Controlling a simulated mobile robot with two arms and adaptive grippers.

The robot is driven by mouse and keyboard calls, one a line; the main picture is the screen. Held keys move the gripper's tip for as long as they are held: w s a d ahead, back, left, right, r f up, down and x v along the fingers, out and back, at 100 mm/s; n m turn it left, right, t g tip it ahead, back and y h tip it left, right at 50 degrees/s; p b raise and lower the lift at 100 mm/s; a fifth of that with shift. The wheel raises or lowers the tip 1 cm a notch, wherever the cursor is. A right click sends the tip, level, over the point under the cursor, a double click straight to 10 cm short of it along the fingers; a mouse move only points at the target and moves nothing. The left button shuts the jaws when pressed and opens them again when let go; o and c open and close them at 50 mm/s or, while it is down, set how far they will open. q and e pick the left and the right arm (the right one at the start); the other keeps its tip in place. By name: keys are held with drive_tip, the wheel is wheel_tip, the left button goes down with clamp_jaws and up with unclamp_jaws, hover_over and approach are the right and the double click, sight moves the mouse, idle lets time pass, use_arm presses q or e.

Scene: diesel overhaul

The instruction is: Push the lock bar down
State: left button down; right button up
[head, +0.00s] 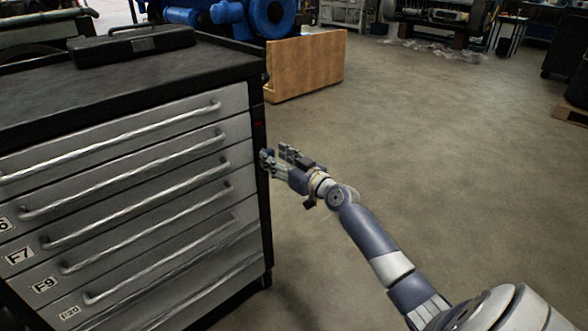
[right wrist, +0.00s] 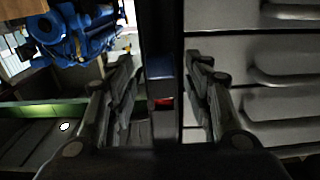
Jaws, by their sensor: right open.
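The grey drawer cabinet (head: 130,150) stands at the left in the head view. A dark upright strip (head: 258,115) with a small red mark runs down its right front edge; it looks like the lock bar. My right gripper (head: 274,154) is open and empty beside this strip, at about the height of the upper drawers. In the right wrist view my gripper's fingers (right wrist: 160,78) stand apart on either side of a blue-grey block (right wrist: 160,66) with a red patch below it. I cannot tell whether they touch it. My left gripper is not in view.
Several drawers with long bar handles (head: 135,185) fill the cabinet front. A black case (head: 133,45) lies on the cabinet top (head: 60,95). A wooden box (head: 305,65) and blue machinery (head: 255,17) stand behind.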

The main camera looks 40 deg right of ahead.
drive_tip(key=s, duration=1)
drive_tip(key=shift+d, duration=0.35)
